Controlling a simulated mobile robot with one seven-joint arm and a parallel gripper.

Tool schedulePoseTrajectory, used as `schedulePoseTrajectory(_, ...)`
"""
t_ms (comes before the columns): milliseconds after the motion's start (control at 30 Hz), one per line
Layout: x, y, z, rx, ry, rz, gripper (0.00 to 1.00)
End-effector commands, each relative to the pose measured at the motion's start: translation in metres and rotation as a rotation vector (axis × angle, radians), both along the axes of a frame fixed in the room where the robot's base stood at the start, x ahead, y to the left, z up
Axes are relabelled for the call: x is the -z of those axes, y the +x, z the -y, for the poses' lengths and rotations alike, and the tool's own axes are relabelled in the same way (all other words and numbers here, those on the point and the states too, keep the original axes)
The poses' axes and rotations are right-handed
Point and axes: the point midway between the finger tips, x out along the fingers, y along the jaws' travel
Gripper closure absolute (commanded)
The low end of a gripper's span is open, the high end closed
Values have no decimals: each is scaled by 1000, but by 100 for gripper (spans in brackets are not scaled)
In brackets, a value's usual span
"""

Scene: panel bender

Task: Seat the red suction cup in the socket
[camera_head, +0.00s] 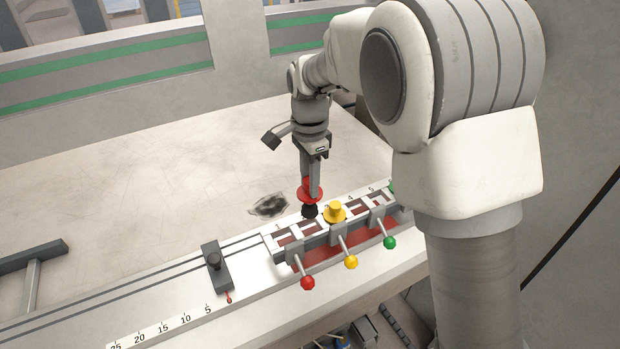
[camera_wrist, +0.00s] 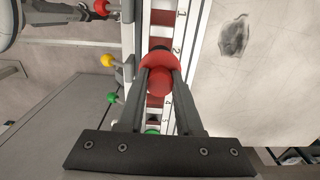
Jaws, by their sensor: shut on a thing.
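The red suction cup (camera_head: 311,190), with a black lower part (camera_head: 309,212), is upright between the fingers of my gripper (camera_head: 313,176). In the wrist view, the fingers of my gripper (camera_wrist: 160,76) press on both sides of the red cup (camera_wrist: 158,82). The cup is at the slotted rail (camera_head: 283,254), left of the yellow cup. The gripper and cup hide the spot beneath, so I cannot tell whether the black tip touches the rail or stands just above a socket.
A yellow cup (camera_head: 335,212) stands in the rail. Red (camera_head: 307,283), yellow (camera_head: 351,262) and green (camera_head: 390,242) lever knobs stick out in front. A dark stop block (camera_head: 214,262) sits left on the ruled bar. The pale table (camera_head: 130,180) behind is clear except for a dark smudge.

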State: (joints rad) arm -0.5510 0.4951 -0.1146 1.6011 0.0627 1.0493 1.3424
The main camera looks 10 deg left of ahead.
Motion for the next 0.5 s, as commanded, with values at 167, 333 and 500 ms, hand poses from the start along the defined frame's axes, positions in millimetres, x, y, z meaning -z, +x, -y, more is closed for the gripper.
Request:
schedulePoseTrajectory(167, 18, 0, 0, 0, 0, 0, 100)
schedulePoseTrajectory(333, 32, 0, 0, 0, 1, 1, 100)
schedulePoseTrajectory(500, 45, 0, 0, 0, 0, 0, 100)
